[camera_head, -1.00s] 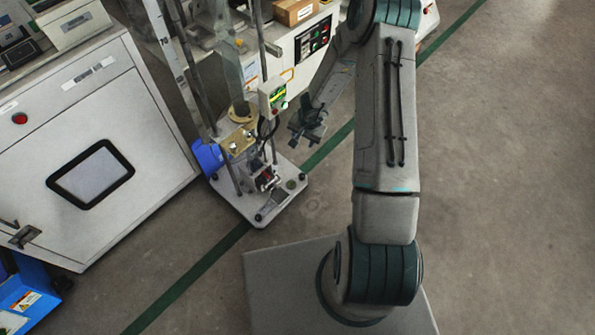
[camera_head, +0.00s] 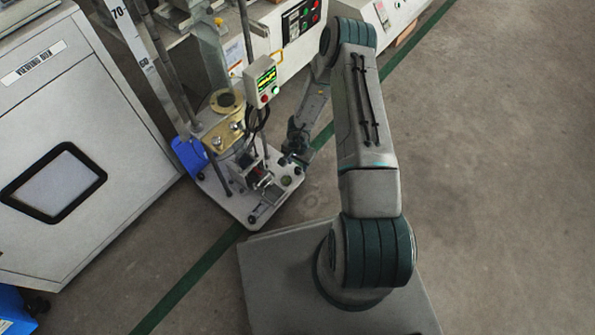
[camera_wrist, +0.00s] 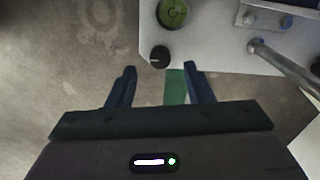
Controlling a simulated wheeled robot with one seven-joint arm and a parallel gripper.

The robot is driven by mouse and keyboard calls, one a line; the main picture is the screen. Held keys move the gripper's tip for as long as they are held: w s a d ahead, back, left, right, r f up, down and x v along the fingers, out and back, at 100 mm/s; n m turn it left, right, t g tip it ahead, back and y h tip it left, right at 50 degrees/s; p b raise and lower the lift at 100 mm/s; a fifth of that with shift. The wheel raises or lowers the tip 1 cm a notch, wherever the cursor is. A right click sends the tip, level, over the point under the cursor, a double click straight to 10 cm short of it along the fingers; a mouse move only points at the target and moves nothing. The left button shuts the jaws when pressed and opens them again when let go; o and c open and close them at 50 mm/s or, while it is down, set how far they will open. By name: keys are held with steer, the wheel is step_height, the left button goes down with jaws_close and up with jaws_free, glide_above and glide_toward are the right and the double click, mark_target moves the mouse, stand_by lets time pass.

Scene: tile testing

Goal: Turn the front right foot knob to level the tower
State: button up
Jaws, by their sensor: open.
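In the wrist view, a round black foot knob (camera_wrist: 160,57) with a white mark sits at the corner of the tower's white base plate (camera_wrist: 215,45). A round green bubble level (camera_wrist: 173,12) is set in the plate beside it. My gripper (camera_wrist: 160,70) is open, one finger to each side of the knob's line, with the knob just past the fingertips in the picture. Nothing is between the fingers. In the head view, my gripper (camera_head: 290,152) is beside the right corner of the base plate (camera_head: 240,206). The tower (camera_head: 225,103) appears upright.
A control box (camera_head: 262,82) with a lit display hangs on the tower. A white viewing box cabinet (camera_head: 85,130) stands left. A machine with buttons (camera_head: 300,20) is behind. Another foot knob (camera_head: 252,219) is at the plate's near corner. Open floor (camera_head: 490,150) lies right.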

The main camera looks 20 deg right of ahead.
mark_target(298, 169)
steer(key=shift+f+b, duration=0.85)
steer(key=shift+f, duration=1.35)
steer(key=c, duration=1)
